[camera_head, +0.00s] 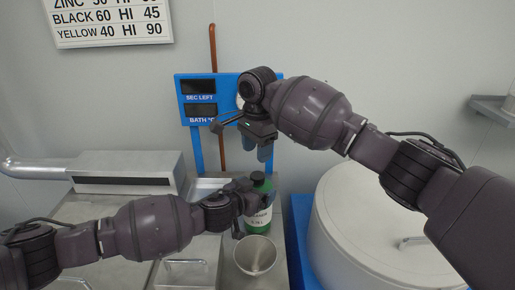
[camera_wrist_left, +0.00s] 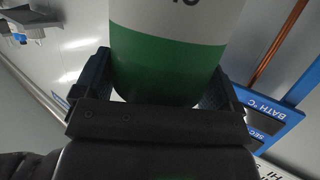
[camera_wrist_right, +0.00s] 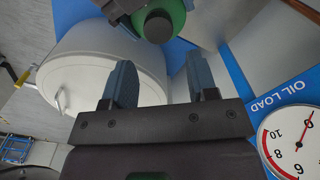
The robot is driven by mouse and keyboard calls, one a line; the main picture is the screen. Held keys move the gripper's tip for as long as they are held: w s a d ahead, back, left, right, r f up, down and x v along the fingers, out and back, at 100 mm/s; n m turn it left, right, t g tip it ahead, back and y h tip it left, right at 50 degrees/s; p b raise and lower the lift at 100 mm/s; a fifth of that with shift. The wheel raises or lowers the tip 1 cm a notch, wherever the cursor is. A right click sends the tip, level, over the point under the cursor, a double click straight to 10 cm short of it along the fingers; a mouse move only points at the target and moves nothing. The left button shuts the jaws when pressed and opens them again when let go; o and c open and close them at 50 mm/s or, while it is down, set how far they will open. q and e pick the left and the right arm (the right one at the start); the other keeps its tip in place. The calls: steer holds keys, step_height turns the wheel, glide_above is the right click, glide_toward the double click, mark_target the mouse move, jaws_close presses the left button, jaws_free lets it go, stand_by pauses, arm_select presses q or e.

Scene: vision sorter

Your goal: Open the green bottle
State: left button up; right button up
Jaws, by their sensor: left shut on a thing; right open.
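The green bottle (camera_head: 258,226) has a white label and a dark cap (camera_head: 258,178). It stands upright on the metal counter behind a metal cup. My left gripper (camera_head: 246,200) is shut around its body; the left wrist view shows the bottle (camera_wrist_left: 165,65) between both fingers (camera_wrist_left: 160,92). My right gripper (camera_head: 243,138) is above the bottle, open and empty. In the right wrist view, the dark cap (camera_wrist_right: 158,27) on the green bottle lies beyond the open fingers (camera_wrist_right: 155,85), apart from them. The left gripper hides part of the bottle in the head view.
A metal cup (camera_head: 255,256) stands just in front of the bottle. A large white lidded drum (camera_head: 370,225) is at the right. A blue panel with displays (camera_head: 199,87) stands behind. A round gauge (camera_wrist_right: 291,142) shows in the right wrist view. A metal box (camera_head: 128,172) is at the left.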

mark_target(257, 175)
steer(key=shift+d+m, duration=0.1)
steer(key=shift+m, duration=1.1)
steer(key=shift+f+m, duration=0.2)
steer(key=shift+m, duration=0.1)
steer(key=shift+f, duration=3.8)
steer(key=c, duration=0.8)
steer(key=shift+o, duration=0.2)
steer(key=n, duration=0.7)
steer(key=shift+n, duration=0.3)
steer(key=n, duration=0.6)
